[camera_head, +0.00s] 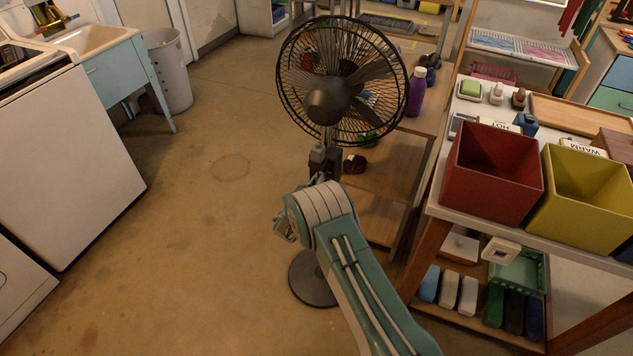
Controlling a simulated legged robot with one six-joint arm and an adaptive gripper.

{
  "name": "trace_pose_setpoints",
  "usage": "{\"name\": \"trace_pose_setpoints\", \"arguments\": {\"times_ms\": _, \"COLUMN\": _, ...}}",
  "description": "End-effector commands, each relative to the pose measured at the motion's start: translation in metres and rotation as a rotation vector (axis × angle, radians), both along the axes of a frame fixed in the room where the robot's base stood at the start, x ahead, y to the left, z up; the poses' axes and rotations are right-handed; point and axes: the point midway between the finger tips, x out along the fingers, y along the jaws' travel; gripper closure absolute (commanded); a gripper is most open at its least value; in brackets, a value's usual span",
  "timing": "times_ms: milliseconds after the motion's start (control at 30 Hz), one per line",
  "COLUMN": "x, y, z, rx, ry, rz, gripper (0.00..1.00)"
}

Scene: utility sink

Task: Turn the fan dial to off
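A black pedestal fan (330,105) stands on the floor in the middle, with its round wire cage facing me. Its dark control housing (322,160) is on the pole below the cage. I cannot make out the dial or its setting. The round base (312,282) shows partly behind my arm. My green and white arm reaches up to the pole, just below the housing. A small grey part of my gripper (284,226) shows at the left of the wrist. The rest is hidden, so I cannot tell its opening or whether it touches the fan.
Close behind and right of the fan is a wooden shelf (392,160) with a purple bottle (416,92). A white-topped table at right holds a red bin (492,172) and a yellow bin (585,198). The floor left of the fan is clear up to the white appliances (70,165).

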Motion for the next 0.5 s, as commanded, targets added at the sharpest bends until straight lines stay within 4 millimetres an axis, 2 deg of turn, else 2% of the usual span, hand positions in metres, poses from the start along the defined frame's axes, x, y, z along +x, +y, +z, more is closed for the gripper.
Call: {"name": "trace_pose_setpoints", "arguments": {"times_ms": 500, "x": 0.0004, "y": -0.0001, "z": -0.0012, "rx": -0.066, "ry": 0.027, "rz": 0.003, "gripper": 1.00}}
